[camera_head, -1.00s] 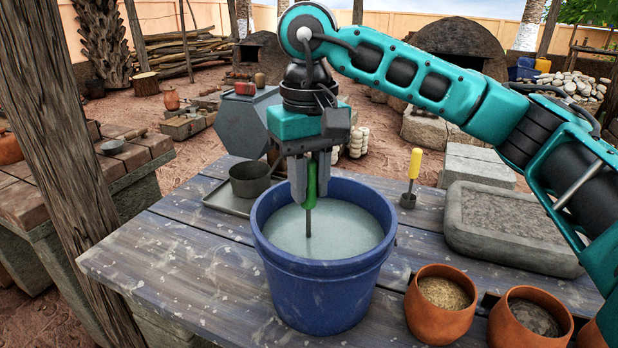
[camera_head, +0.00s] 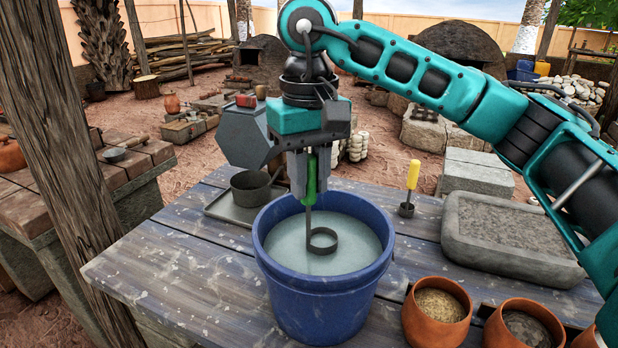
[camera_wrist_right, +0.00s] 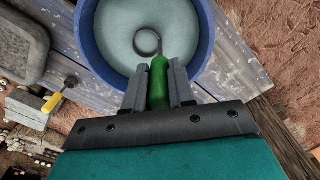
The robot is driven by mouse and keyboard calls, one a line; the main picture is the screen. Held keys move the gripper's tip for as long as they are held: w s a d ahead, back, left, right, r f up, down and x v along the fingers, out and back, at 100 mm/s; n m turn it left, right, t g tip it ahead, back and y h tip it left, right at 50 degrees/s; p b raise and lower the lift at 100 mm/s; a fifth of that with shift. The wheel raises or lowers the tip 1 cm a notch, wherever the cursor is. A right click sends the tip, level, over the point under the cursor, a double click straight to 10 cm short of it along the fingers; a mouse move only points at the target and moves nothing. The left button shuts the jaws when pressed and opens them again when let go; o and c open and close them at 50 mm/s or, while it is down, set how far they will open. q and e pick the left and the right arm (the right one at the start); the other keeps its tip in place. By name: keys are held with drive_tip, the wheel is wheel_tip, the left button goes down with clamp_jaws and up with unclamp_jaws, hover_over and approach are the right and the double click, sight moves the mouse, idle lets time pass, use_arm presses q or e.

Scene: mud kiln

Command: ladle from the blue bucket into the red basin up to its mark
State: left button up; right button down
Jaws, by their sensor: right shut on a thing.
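The blue bucket (camera_head: 322,295) stands on the grey plank table, holding pale grey-green liquid. My right gripper (camera_head: 311,190) is above it, shut on the green handle of the ladle (camera_head: 312,168). The ladle hangs roughly upright, and its dark round cup (camera_head: 322,249) shows inside the bucket's rim, at or just above the liquid. What fills the cup is hard to tell; its inside looks like the liquid. The wrist view also shows the bucket (camera_wrist_right: 92,40) and the green handle (camera_wrist_right: 159,85) between the fingers. I see no clear red basin. My left gripper is out of view.
A dark pot (camera_head: 251,187) on a tray stands behind-left of the bucket. A yellow-handled tool (camera_head: 411,182) and a stone trough (camera_head: 510,240) are to the right. Terracotta pots (camera_head: 437,322) line the front right. The table's left part is clear.

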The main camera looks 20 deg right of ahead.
sight(309, 156)
wheel_tip(309, 156, up, 3)
drive_tip(key=shift+f+p, duration=0.1)
drive_tip(key=shift+p, duration=0.7)
drive_tip(key=shift+r, duration=0.35)
drive_tip(key=shift+r+p, duration=2.55)
drive_tip(key=shift+r, duration=0.5)
